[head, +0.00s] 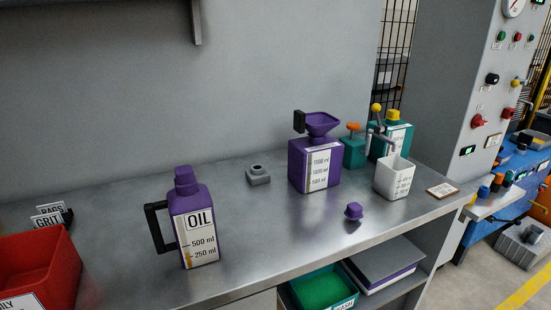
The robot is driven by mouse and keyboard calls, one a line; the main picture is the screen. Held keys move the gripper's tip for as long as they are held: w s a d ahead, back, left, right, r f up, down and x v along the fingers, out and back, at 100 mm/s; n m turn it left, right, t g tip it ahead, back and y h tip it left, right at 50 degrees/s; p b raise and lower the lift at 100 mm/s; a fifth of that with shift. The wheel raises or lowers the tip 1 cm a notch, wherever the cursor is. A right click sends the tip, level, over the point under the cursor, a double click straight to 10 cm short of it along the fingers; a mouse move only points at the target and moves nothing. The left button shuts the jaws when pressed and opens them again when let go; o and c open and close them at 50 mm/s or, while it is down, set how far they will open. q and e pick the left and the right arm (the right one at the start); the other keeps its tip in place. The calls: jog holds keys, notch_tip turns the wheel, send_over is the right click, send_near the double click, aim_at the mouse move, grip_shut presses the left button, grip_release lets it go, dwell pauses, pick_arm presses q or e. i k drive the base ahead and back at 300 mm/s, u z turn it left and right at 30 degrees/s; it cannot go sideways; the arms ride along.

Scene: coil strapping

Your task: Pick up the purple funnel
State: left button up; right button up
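The purple funnel (322,124) sits on top of a purple square container (301,168) with a white ml scale label, towards the back of the metal workbench. A black handle or tab (299,121) stands up at the funnel's left side. The funnel's spout is hidden, and I cannot tell how deep it goes into the container. Neither of my grippers shows in the head view.
On the bench (260,225) are a purple oil jug (181,207), a small grey block (258,175), a purple cap (353,211), a white measuring cup (393,178) and teal containers (400,140). A red bin (40,268) stands at the left. The front middle is clear.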

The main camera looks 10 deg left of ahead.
aim_at(318, 124)
jog(key=z, duration=1.6)
jog(key=i, duration=1.35)
jog(key=u, duration=3.6)
